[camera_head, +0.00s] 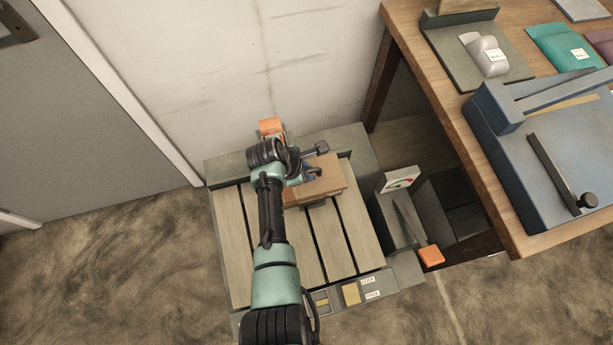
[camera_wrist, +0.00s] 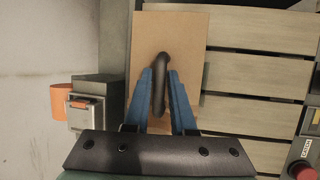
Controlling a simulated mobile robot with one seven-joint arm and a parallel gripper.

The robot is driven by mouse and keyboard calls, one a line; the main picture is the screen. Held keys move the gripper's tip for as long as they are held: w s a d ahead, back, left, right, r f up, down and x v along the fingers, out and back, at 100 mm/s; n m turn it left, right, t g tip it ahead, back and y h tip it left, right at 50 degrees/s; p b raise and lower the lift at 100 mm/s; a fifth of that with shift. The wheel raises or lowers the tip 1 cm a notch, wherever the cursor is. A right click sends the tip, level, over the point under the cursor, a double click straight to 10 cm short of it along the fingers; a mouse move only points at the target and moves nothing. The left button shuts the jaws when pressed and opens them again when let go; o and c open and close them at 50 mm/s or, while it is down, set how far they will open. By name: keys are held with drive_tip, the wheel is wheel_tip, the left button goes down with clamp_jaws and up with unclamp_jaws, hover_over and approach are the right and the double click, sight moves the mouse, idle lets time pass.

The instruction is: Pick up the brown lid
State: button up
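The brown lid (camera_wrist: 187,38) is a flat, rectangular panel with a black looped handle (camera_wrist: 161,66) in the wrist view. In the head view the lid (camera_head: 331,172) shows as the brown top of a low box on the slatted bench, partly hidden by my arm. My gripper (camera_wrist: 160,73) is over the lid, its two blue fingers on either side of the handle. The handle lies between the fingertips, close to both. I cannot tell whether they press on it. In the head view my gripper (camera_head: 311,172) is mostly hidden by my wrist.
The slatted bench (camera_head: 233,245) stands against the wall. An orange roll (camera_wrist: 62,101) sits beside the lid. A lever with an orange grip (camera_head: 431,255) and a dial are at the bench's right. A wooden table (camera_head: 513,225) with a blue device (camera_head: 500,135) stands further right.

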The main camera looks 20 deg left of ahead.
clamp_jaws()
idle(0.3)
